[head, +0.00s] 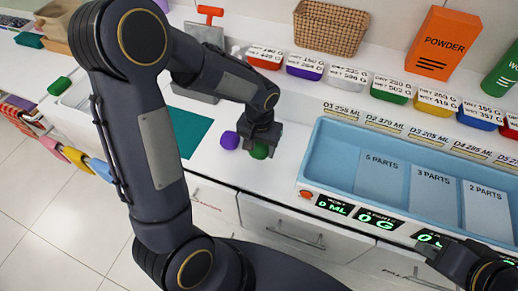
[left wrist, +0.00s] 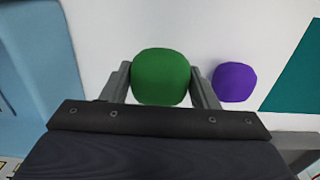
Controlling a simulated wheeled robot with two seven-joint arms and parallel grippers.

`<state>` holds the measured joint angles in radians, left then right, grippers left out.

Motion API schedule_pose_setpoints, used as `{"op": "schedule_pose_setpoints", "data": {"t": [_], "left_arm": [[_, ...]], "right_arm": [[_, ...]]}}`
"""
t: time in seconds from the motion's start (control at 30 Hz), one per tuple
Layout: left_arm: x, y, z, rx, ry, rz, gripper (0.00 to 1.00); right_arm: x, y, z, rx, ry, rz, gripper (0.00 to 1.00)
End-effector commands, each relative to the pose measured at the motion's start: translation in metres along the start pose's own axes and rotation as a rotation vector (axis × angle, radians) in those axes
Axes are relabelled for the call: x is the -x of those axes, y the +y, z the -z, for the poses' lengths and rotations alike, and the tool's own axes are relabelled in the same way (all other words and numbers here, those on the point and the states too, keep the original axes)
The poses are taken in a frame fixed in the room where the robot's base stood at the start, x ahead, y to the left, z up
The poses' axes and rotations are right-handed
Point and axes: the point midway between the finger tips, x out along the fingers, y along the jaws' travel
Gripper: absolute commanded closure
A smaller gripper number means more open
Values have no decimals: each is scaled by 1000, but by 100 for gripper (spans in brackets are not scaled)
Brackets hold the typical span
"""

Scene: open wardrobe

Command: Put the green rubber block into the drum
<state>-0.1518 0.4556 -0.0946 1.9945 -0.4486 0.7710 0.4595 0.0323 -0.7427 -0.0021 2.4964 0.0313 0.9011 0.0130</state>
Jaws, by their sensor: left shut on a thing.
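The green rubber block (head: 259,151) is rounded and sits between the fingers of my left gripper (head: 262,142) over the white counter. In the left wrist view the green block (left wrist: 161,76) has a finger pressed on each side. I cannot tell whether it touches the counter. A purple block (head: 230,140) lies just left of it on the counter, apart from it; it also shows in the left wrist view (left wrist: 234,82). My right gripper (head: 428,262) is at the lower right, by the front of the blue tray; its opening is unclear. I cannot identify a drum in either view.
A blue tray (head: 340,160) with marked sections lies to the right. Labelled coloured bins (head: 305,67) line the back, with a wicker basket (head: 330,27) and an orange powder box (head: 436,43) behind. A teal mat (head: 188,130) lies left. Another green block (head: 60,86) is far left.

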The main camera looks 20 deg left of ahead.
Motion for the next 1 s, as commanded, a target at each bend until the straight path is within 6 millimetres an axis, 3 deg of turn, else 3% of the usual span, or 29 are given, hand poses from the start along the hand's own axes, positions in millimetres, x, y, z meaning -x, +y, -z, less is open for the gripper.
{"op": "schedule_pose_setpoints", "data": {"t": [0.17,0.4,0.83,0.87,1.0], "left_arm": [[-11,-5,9,2,0,0,76],[-42,-6,10,0,-1,1,76],[-49,-6,11,1,2,0,76],[-47,-6,11,1,2,0,42],[-47,-6,10,1,1,0,24]], "right_arm": [[2,-1,1,0,0,0,100],[3,-2,2,0,0,0,100],[-2,1,-1,0,0,0,100],[0,0,0,0,0,0,100],[0,0,0,0,0,0,100]]}}
